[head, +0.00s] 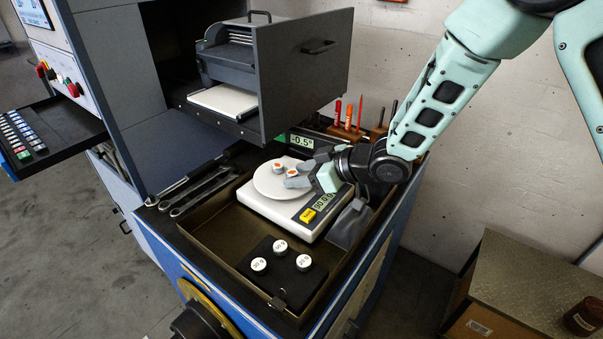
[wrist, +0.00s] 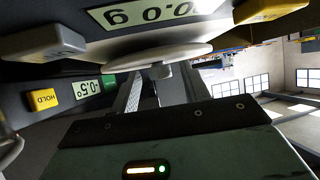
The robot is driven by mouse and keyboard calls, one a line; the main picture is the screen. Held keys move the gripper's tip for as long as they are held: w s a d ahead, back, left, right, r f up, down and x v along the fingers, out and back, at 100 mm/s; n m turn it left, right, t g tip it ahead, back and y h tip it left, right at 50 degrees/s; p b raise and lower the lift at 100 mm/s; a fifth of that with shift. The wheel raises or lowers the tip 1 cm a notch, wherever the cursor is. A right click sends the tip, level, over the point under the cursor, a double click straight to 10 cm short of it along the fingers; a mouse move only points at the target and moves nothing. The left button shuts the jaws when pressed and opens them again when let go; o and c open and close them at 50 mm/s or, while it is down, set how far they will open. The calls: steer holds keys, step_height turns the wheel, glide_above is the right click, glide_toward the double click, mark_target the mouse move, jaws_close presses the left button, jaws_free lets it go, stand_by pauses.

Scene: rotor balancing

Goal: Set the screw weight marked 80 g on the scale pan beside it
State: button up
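The white round scale pan (head: 262,187) sits on a pale scale with a lit display (head: 322,203). Two small weights with orange on top, the left one (head: 278,167) and the right one (head: 292,173), show at the pan; their marks are too small to read. My gripper (head: 303,173) is low at the pan's right side. Its grey fingers look apart, with the right weight near their tips. I cannot tell whether they touch it. Three white-topped weights (head: 281,246) stand on a black block; no 80 g mark is legible. The display (wrist: 155,14) shows upside down in the wrist view.
The scale and black block (head: 283,276) are in a shallow brown tray (head: 209,240). Wrenches (head: 200,190) lie left of it. An open grey drawer unit (head: 305,60) overhangs behind. Red-handled tools (head: 348,116) stand in a rack behind my gripper.

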steer(key=shift+r, duration=0.15)
steer(key=b+v, duration=0.2)
steer(key=v, duration=1)
steer(key=s+d+m+g+h, duration=0.1)
steer(key=s+h, duration=0.4)
steer(key=s, duration=0.8)
steer(key=s+d+r+m+g+h, duration=0.1)
steer(key=s+d+m+g+h, duration=0.1)
steer(key=s, duration=1.1)
steer(key=m+g+h, duration=0.1)
steer(key=g+h, duration=0.1)
steer(key=h, duration=0.1)
steer(key=shift+s+d+m+g, duration=0.2)
steer(key=shift+s+m+g, duration=0.1)
steer(key=shift+s+m, duration=0.1)
steer(key=shift+r, duration=0.15)
